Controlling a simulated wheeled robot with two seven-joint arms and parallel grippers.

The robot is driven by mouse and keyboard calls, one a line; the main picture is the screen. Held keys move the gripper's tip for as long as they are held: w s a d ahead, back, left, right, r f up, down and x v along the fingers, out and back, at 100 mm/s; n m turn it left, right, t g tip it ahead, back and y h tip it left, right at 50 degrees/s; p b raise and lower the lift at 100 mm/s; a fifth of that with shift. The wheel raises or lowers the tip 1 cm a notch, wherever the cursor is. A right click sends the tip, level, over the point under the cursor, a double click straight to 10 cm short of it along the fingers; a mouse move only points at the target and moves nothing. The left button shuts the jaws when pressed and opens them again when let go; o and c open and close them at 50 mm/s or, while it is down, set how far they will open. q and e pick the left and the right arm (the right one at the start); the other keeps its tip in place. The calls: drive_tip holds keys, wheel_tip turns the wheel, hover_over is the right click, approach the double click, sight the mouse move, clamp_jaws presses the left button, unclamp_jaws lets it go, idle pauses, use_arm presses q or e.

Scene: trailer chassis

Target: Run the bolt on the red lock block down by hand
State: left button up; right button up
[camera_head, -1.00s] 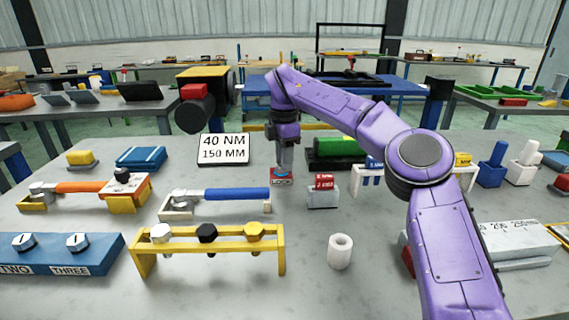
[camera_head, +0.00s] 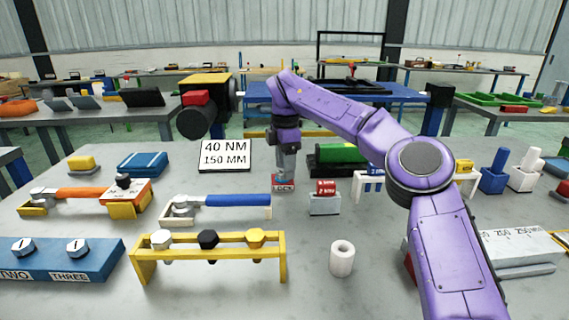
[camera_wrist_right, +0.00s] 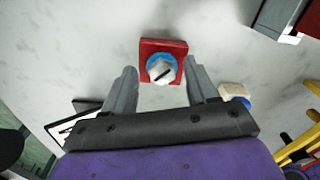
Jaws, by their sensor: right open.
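The red lock block (camera_head: 283,184) stands on the grey table in front of the sign, partly hidden by my right gripper in the head view. The right wrist view shows the red lock block (camera_wrist_right: 178,46) from above, with a blue ring (camera_wrist_right: 150,68) and a silver hex bolt (camera_wrist_right: 162,71) with a dark line across its head. My right gripper (camera_head: 283,176) points down over the block. Its two grey fingers (camera_wrist_right: 161,75) are apart, one on each side of the bolt, with gaps to it. My left gripper is not in view.
A small red block on a grey base (camera_head: 324,203) stands close to the right. A blue-handled wrench (camera_head: 238,200) lies left, in front of the sign (camera_head: 224,155). A yellow bolt rack (camera_head: 208,239) and a white tube (camera_head: 342,258) stand nearer, with bare table between.

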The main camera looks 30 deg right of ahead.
wheel_tip(320, 180, up, 11)
drive_tip(key=p, duration=0.4)
drive_tip(key=shift+f, duration=0.2)
